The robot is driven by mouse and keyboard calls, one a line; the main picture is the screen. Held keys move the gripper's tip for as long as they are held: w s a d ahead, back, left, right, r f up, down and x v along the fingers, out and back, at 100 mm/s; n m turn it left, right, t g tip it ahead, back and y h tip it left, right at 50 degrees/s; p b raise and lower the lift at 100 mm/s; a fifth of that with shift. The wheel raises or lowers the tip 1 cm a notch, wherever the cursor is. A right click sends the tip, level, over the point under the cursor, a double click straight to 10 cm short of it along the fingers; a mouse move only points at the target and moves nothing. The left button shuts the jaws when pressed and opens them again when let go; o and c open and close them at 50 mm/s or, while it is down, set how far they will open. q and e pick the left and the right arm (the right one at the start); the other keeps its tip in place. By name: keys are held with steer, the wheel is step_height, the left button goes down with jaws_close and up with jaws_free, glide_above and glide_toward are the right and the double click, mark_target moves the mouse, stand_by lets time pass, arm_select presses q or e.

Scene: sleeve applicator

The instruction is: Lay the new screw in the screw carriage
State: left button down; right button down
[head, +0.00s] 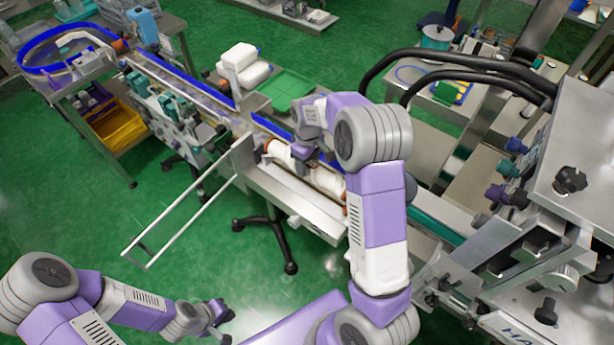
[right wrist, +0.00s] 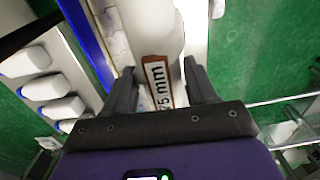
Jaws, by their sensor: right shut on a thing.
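My right gripper (head: 303,152) is over the conveyor's metal trough. In the right wrist view its fingers (right wrist: 160,85) stand on either side of a brown-edged plate marked "75 mm", and it is shut on the new screw (right wrist: 152,25). The screw is a thick white cylinder; it also shows in the head view (head: 328,180), partly hidden by my right arm. It lies along the trough, which I take as the screw carriage (head: 290,192). Whether it rests there or hangs just above, I cannot tell. My left gripper (head: 228,324) is low at the front, empty, fingers apart.
White bottles (head: 243,65) and a green tray (head: 285,88) are behind the trough. A metal rail frame (head: 180,215) juts out at the front left. The large machine (head: 560,190) stands on the right. A yellow bin (head: 118,125) is at left. Green floor is free in front.

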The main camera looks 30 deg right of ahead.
mark_target(308, 174)
steer(key=shift+f, duration=2.8)
steer(key=shift+f, duration=0.1)
steer(key=shift+c, duration=1.7)
jaws_free()
step_height(308, 174, up, 12)
steer(key=shift+r+p, duration=0.1)
steer(key=shift+p, duration=0.25)
